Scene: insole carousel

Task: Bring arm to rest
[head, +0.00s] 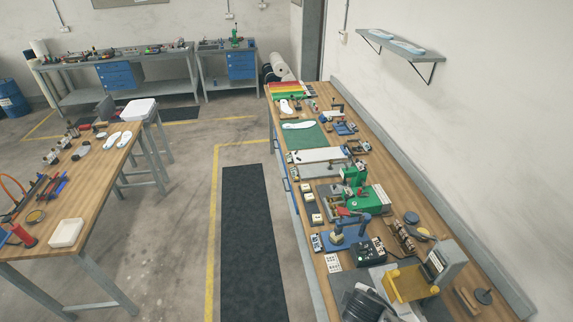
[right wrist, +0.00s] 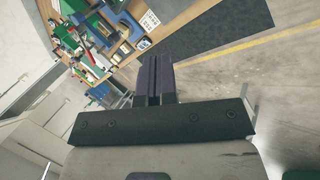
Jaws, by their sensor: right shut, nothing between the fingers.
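My right gripper (right wrist: 156,62) shows in the right wrist view, its two dark fingers side by side and shut with nothing between them. It hangs over open space, with the floor and the edge of the workbench behind it. It touches nothing that I can see. I cannot make out either gripper in the head view. My left gripper is in neither view.
A long wooden workbench (head: 455,242) crowded with tools, green and blue fixtures and a yellow part (head: 408,283) runs along the right wall. A second table (head: 35,240) stands left. Between them lie a dark mat (head: 245,235) and free floor. A wall shelf (head: 402,47) holds insoles.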

